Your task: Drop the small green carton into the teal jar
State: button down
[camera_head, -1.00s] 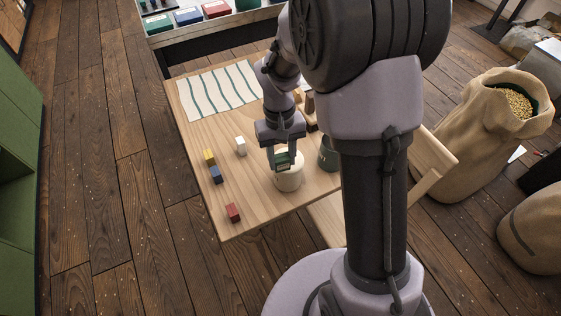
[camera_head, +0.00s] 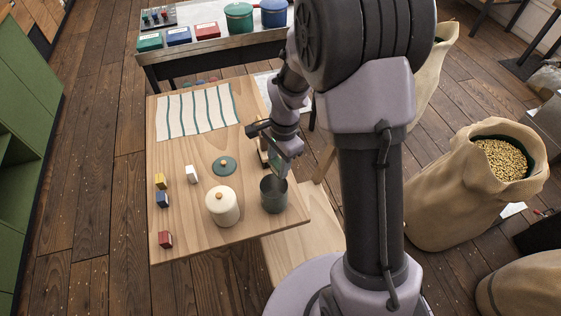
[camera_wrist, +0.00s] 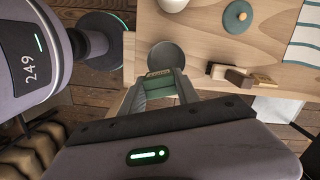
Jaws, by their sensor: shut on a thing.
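The teal jar (camera_head: 273,199) stands open on the wooden table near its right front edge; its dark opening also shows in the wrist view (camera_wrist: 165,53). Its teal lid (camera_head: 224,166) lies apart on the table. My gripper (camera_head: 279,171) is pointed down, with its fingertips just above and behind the jar's rim in the head view. It is shut on the small green carton (camera_wrist: 160,74), which shows between the fingers in the wrist view, overlapping the near side of the jar's opening. The exact height above the rim is hard to tell.
A lidded cream jar (camera_head: 222,207) stands left of the teal jar. Yellow, blue, red and white blocks (camera_head: 163,200) sit farther left. A striped cloth (camera_head: 197,110) lies at the back. The table's middle is mostly clear.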

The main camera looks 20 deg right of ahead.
jog(key=m, duration=0.1)
jog(key=r+m+p, duration=0.1)
jog(key=m, duration=0.1)
jog(key=shift+w+d+r, duration=0.1)
jog(key=shift+w+d, duration=0.1)
jog(key=shift+m, duration=0.4)
notch_tip(320, 180, down, 6)
jog(key=b, duration=0.4)
jog(key=shift+f+b, duration=0.2)
jog(key=shift+b, duration=0.15)
jog(key=shift+r, duration=0.15)
jog(key=c, duration=0.8)
grip_release()
jog(key=r+p, duration=0.2)
jog(key=r, duration=0.3)
jog(key=d+r+p, duration=0.1)
jog(key=r, duration=0.5)
jog(key=d+r+p, duration=0.1)
jog(key=r+p, duration=0.1)
jog(key=r, duration=0.4)
jog(key=shift+d+r+p, duration=0.1)
jog(key=shift+r+p, duration=0.05)
jog(key=shift+p, duration=0.15)
